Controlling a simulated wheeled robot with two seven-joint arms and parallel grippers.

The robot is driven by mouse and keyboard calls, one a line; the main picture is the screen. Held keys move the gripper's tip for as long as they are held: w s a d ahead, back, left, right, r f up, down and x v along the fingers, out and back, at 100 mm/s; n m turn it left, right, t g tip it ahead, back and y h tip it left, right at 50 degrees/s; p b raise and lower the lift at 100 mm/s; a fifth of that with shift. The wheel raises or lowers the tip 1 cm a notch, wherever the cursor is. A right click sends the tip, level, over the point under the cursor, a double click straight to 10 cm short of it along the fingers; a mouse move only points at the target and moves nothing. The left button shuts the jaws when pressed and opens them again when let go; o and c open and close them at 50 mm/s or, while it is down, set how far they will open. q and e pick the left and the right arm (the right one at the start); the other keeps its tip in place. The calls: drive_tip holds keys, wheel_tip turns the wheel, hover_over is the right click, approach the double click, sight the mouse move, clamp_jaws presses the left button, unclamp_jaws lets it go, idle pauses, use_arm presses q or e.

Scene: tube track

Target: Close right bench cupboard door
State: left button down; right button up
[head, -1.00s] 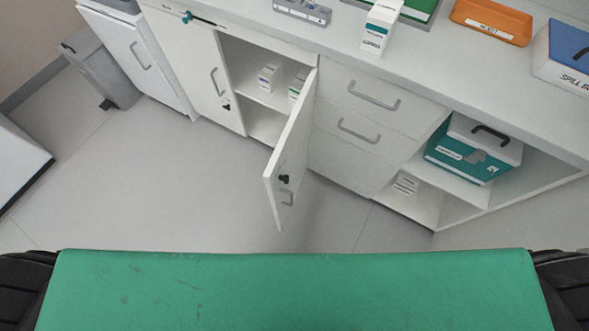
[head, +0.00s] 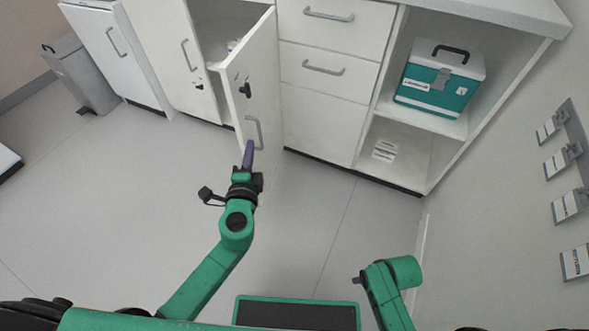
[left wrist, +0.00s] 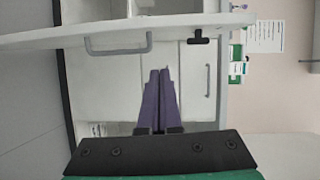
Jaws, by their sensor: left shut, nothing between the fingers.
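The right bench cupboard door (head: 258,85) is white and stands swung out from the bench, open. It has a grey handle (head: 256,132) and a black latch (head: 245,90). In the left wrist view the door (left wrist: 60,38) crosses the top nearly edge-on, with its handle (left wrist: 118,50) and latch (left wrist: 198,37). My left gripper (head: 249,148) is shut and empty beside the door's lower outer corner, near the handle; I cannot tell if it touches. Its purple fingers (left wrist: 160,75) lie together in the wrist view. My right gripper (head: 357,280) is low, away from the door, mostly hidden.
Drawers (head: 320,75) stand right of the door. An open shelf holds a teal and white box (head: 437,85). A closed cupboard door (head: 170,50) and a grey bin (head: 80,78) are at left. The floor (head: 100,200) in front is clear.

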sight(243, 117)
use_arm(q)
drive_tip(key=shift+m+t, duration=0.3)
drive_tip(key=shift+t, duration=0.1)
drive_tip(key=w+a, duration=0.1)
drive_tip(key=w, duration=0.2)
drive_tip(key=w+a+r, duration=0.1)
drive_tip(key=w, duration=0.3)
drive_tip(key=w+a, duration=0.1)
drive_tip(key=w, duration=0.2)
drive_tip(key=shift+w+a+r, duration=0.15)
drive_tip(key=shift+w+r, duration=0.15)
drive_tip(key=shift+a, duration=0.15)
